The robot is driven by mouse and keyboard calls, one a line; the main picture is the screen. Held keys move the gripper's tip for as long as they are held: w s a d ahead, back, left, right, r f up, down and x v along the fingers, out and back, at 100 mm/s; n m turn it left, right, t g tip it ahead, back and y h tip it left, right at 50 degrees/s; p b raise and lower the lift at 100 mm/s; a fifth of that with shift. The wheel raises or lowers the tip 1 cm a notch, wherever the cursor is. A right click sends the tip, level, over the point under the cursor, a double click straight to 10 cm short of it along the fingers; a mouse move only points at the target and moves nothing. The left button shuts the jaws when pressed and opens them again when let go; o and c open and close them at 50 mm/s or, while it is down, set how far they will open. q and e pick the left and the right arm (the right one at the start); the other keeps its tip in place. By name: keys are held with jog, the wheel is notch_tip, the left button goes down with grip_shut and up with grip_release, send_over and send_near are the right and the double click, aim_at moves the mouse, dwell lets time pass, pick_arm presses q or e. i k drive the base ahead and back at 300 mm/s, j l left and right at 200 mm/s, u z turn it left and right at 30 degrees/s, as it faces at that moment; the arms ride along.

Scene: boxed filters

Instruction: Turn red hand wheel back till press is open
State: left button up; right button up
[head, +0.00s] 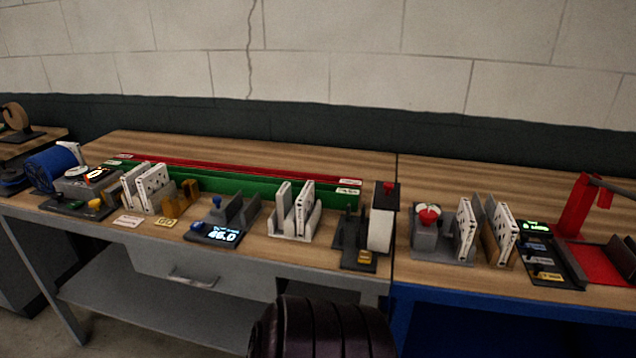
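A small red round part (429,213) sits on top of a grey block-shaped fixture (428,242) on the right-hand bench. Left of it stands a black upright device (386,196) with a small red knob (389,187) on top and a white block (380,231) under its top plate. I cannot tell for certain which red part is the hand wheel, nor how far the press is open. Neither of my grippers shows in the head view, and nothing is seen touching these fixtures.
Holders with white filters stand left (150,186), centre (295,213) and right (500,234). A scale (214,233) reads about 46.0. Green and red strips (240,180) lie along the back. A red-armed device (577,206) stands far right. Bare wood lies behind the fixtures.

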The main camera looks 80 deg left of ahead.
aim_at(428, 216)
jog(key=u, duration=2.75)
